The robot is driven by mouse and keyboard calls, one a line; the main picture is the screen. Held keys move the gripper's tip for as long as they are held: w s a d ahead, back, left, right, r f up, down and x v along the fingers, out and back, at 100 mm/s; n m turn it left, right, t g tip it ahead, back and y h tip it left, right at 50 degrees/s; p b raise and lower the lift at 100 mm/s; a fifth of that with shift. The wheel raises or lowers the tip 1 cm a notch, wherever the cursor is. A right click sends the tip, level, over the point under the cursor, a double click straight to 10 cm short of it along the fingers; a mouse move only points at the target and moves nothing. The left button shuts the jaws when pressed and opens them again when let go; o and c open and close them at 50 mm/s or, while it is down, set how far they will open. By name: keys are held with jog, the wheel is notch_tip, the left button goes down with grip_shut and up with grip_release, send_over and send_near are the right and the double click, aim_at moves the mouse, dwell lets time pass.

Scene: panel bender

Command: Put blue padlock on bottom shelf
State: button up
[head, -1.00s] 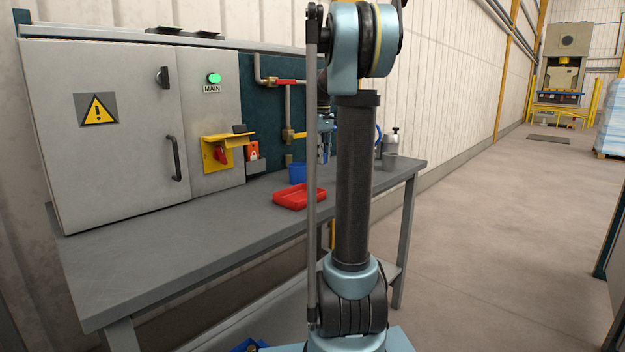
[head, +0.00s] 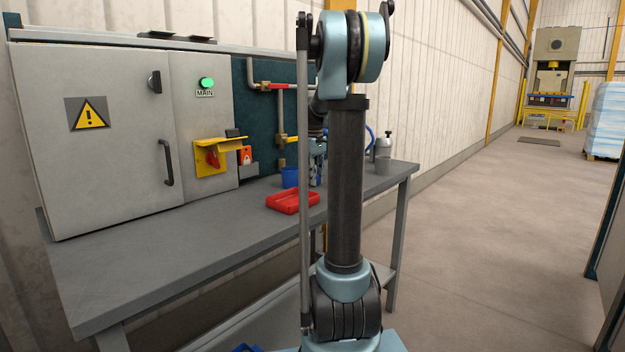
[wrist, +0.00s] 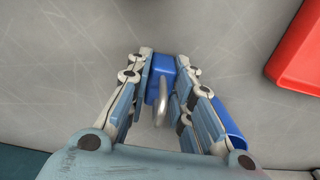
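The blue padlock (wrist: 162,74) shows in the wrist view between the two fingers of my gripper (wrist: 164,82), its grey shackle pointing back toward the palm. Both finger pads appear to touch the sides of its body, so my gripper looks shut on it. I cannot tell whether it touches the bench top below. In the head view my gripper (head: 317,165) is low over the far part of the bench, partly behind my arm; the padlock is not clearly visible there. The bottom shelf (head: 262,322) runs under the bench, partly hidden by my arm and the bench top.
A red tray (head: 293,201) and a blue cup (head: 290,177) stand close to my gripper. A grey bottle (head: 383,150) is at the bench's right end. An electrical cabinet (head: 110,150) fills the back left. The front bench top (head: 170,260) is clear.

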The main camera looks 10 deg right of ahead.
jog(key=shift+o, duration=1.3)
jog(key=shift+r, duration=0.1)
